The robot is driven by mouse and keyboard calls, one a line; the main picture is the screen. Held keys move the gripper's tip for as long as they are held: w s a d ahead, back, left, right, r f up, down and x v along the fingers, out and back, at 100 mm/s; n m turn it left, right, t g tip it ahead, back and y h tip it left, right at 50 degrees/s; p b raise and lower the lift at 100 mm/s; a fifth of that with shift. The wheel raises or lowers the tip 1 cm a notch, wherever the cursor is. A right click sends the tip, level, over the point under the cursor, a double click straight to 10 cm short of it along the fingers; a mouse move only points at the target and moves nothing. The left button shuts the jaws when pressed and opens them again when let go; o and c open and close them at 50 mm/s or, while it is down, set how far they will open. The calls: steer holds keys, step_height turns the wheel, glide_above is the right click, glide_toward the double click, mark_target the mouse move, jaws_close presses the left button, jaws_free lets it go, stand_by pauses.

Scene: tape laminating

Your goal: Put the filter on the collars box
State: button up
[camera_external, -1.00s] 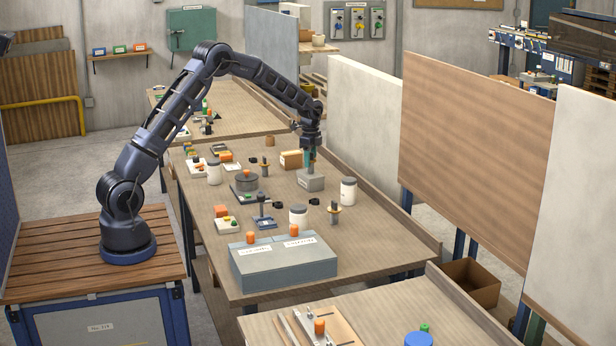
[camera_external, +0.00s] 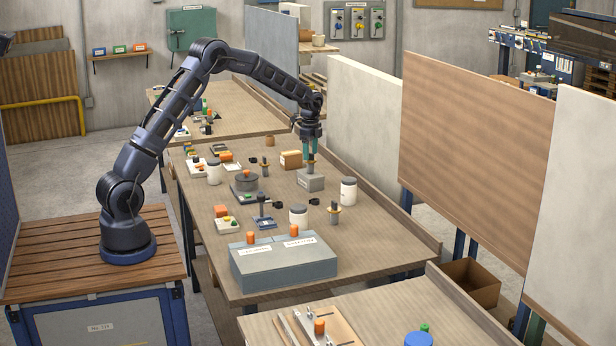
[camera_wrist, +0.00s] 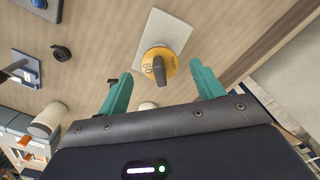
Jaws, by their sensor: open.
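A yellow disc with a dark upright handle and markings, possibly the filter, shows in the wrist view (camera_wrist: 158,66). It rests on a pale grey block (camera_wrist: 176,28). In the external view the same piece (camera_external: 311,166) stands upright on the small grey block (camera_external: 311,183) at the right side of the table. My gripper (camera_external: 310,156) is open above it, its teal fingers apart on either side and clear of the handle. Two grey lidded boxes (camera_external: 283,268) with orange knobs stand at the table's front; their labels are too small to read, so I cannot tell which box is for collars.
A white jar (camera_external: 348,191) stands right of the block and another (camera_external: 298,216) in front. A tan block (camera_external: 290,160) lies behind. A raised ledge (camera_external: 400,225) runs along the right edge. The table's right front is clear.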

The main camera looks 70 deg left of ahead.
step_height(320, 180, up, 9)
steer(key=shift+f, duration=0.15)
steer(key=s+d+r+n+t, duration=0.1)
steer(key=s+d+r+n, duration=0.1)
steer(key=s+d+r, duration=0.8)
steer(key=s+d+r+n+t, duration=0.1)
steer(key=s+d+r+n, duration=0.1)
steer(key=s+d+r, duration=0.8)
steer(key=s+d+f+n+t, duration=0.1)
steer(key=s+d+f, duration=0.1)
steer(key=s, duration=0.8)
steer(key=s+d+f+n, duration=0.2)
steer(key=s+d+f, duration=0.1)
steer(key=s, duration=0.8)
steer(key=s+d+f+n+t, duration=0.1)
steer(key=s+d+f+n, duration=0.1)
steer(key=s, duration=0.9)
steer(key=shift+s+d+f+t, duration=0.2)
steer(key=shift+d+t, duration=0.1)
steer(key=shift+d, duration=0.2)
